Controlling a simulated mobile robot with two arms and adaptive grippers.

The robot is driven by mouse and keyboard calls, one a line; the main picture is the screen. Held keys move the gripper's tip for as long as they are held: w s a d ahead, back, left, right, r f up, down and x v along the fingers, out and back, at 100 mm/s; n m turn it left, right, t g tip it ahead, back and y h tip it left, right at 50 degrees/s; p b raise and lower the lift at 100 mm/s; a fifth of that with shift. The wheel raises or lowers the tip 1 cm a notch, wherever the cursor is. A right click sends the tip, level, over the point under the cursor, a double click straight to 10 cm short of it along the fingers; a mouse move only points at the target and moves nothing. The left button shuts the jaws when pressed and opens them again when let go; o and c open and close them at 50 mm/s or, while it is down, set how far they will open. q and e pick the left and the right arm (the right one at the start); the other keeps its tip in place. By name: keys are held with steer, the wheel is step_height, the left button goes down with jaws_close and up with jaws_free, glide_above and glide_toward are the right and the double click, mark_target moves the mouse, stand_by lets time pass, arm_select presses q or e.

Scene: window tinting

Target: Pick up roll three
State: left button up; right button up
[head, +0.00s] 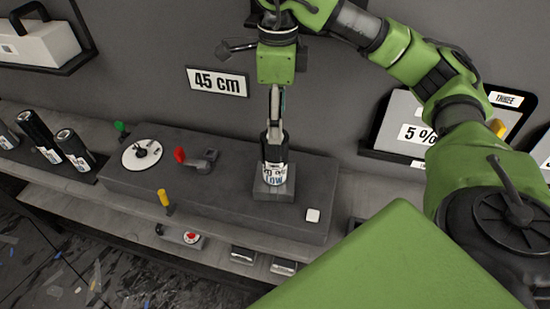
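My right arm comes in from the right and its gripper (275,124) points straight down at the top of a dark roll (276,174) with a white label reading "LOW". This roll stands upright on a small grey block (262,192) on the bench. The fingers are seen edge-on at the roll's top, so I cannot tell whether they grip it. Several black rolls with white labels, among them one roll (36,130) and another roll (74,143), stand at the far left. I cannot read a number on any roll. My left gripper is not in view.
A "45 cm" sign (217,83) hangs on the wall. A panel with "5 %" (415,133) and a "THREE" label (507,99) stands at right. On the dark bench (225,205) are a white dial (142,155), a red lever (180,155) and a yellow lever (163,198).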

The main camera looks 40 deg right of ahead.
mark_target(275, 158)
steer(key=shift+f, duration=0.9)
steer(key=shift+s+a+f+p, duration=0.1)
steer(key=shift+f+p, duration=0.4)
steer(key=shift+p, duration=0.05)
step_height(275, 158, down, 4)
steer(key=shift+a+r+p, duration=0.15)
steer(key=shift+r+p, duration=0.05)
steer(key=shift+p, duration=0.65)
steer(key=shift+f, duration=0.4)
jaws_close()
steer(key=shift+r, duration=0.1)
